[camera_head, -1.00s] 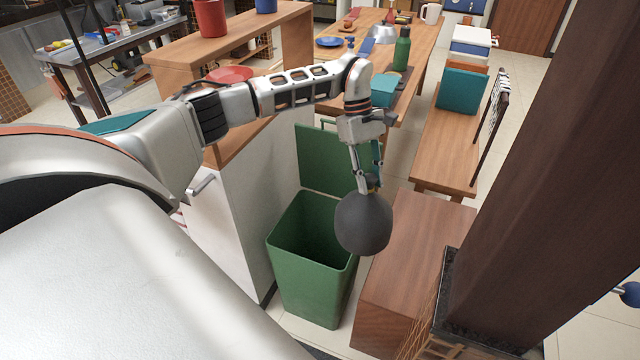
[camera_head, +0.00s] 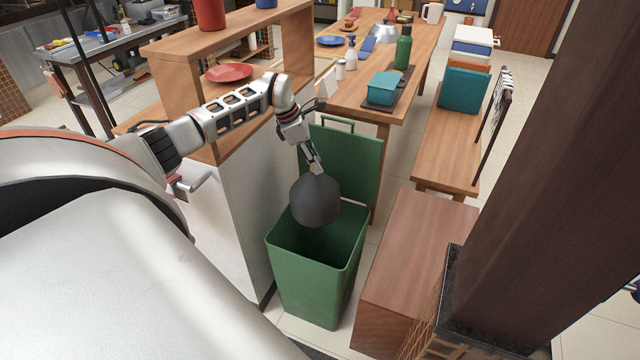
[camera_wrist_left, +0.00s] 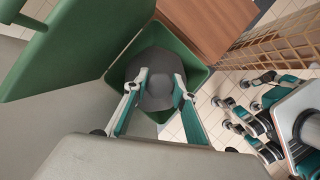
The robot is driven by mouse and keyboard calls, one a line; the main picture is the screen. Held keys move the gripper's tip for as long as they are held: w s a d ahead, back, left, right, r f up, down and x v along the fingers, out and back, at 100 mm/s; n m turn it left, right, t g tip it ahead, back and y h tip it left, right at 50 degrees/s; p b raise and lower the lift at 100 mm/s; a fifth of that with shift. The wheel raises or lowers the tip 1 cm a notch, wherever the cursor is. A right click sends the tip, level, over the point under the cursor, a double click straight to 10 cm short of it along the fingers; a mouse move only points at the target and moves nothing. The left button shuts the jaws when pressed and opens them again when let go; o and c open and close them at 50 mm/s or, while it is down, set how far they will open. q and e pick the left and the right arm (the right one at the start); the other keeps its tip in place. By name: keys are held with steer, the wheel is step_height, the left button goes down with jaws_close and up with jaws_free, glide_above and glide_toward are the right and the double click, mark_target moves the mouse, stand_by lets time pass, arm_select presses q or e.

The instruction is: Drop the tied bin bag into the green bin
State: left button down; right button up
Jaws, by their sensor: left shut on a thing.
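The bag's far side is hidden.
A white cabinet (camera_head: 235,215) stands close left of the bin, and a low wooden box (camera_head: 420,255) close on its right. Behind are a wooden table (camera_head: 350,95) with dishes and bottles, and a wooden bench (camera_head: 445,150). A dark post (camera_head: 540,190) rises at right.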

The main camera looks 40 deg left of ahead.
mark_target(315, 176)
arm_select(q)
step_height(315, 176, down, 4)
steer(key=shift+f+b, duration=0.1)
steer(key=shift+b, duration=0.95)
steer(key=shift+f+b, duration=0.35)
steer(key=shift+f, duration=0.3)
steer(key=c, duration=1.6)
jaws_free()
steer(key=shift+f, duration=0.1)
step_height(315, 176, up, 10)
steer(key=shift+r, duration=0.1)
steer(key=shift+d, duration=0.1)
